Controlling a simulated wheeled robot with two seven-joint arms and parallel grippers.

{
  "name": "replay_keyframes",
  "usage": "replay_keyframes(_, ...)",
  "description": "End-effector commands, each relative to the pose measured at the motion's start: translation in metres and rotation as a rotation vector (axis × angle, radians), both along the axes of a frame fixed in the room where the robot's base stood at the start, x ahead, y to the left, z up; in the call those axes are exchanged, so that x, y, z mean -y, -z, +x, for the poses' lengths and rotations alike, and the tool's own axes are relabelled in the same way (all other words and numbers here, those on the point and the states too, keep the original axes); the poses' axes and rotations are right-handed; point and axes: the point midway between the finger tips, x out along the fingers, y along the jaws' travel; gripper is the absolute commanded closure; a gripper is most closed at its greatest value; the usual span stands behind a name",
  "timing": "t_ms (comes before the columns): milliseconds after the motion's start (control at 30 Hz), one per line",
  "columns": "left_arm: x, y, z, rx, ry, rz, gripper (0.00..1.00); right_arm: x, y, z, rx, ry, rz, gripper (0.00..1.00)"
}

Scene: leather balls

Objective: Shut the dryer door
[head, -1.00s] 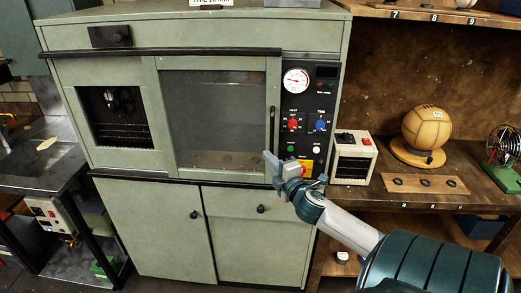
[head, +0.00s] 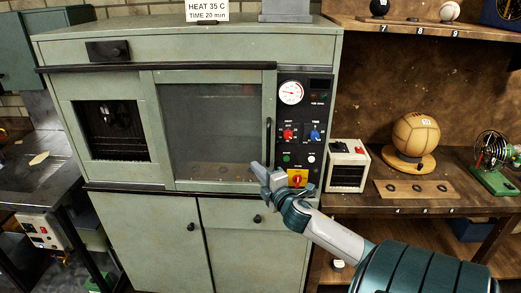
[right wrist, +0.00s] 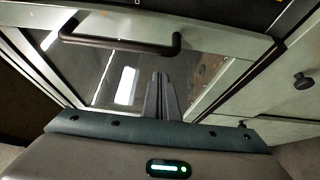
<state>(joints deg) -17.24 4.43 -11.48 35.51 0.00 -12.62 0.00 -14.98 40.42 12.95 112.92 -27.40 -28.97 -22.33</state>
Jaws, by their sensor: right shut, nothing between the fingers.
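The dryer (head: 150,50) is a large grey-green cabinet. Its glass-paned door (head: 212,130) stands in front of the right part of the front, beside the control panel. A dark vertical handle (head: 267,140) is at the door's right edge; it also shows in the right wrist view (right wrist: 120,42). Left of the door, a window-like area (head: 112,130) shows a dark inside with a fan. I cannot tell whether the door is fully shut. My right gripper (head: 260,172) is shut and empty, near the door's lower right corner, below the handle. In the right wrist view its fingers (right wrist: 160,97) point toward the glass, apart from the handle.
The control panel (head: 302,130) has a gauge, knobs and a red-and-yellow switch (head: 297,178), close to my gripper. A small white box (head: 347,165) and a leather ball (head: 415,134) on a stand are on the right bench. A dark bench (head: 35,170) is at the left.

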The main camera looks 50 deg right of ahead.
Motion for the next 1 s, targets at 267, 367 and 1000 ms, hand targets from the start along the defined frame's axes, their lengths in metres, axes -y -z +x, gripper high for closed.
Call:
replay_keyframes(267,-0.014,0.007,0.002,0.003,0.004,0.014,0.31,-0.007,0.002,-0.014,0.000,-0.003,0.001,1.00)
replay_keyframes(367,-0.014,0.011,0.002,0.002,0.004,0.014,0.31,-0.012,0.003,-0.025,-0.001,-0.004,0.001,1.00)
replay_keyframes(1000,-0.001,0.032,0.001,0.001,0.000,0.001,0.31,-0.037,0.000,-0.089,0.001,-0.004,0.001,1.00)
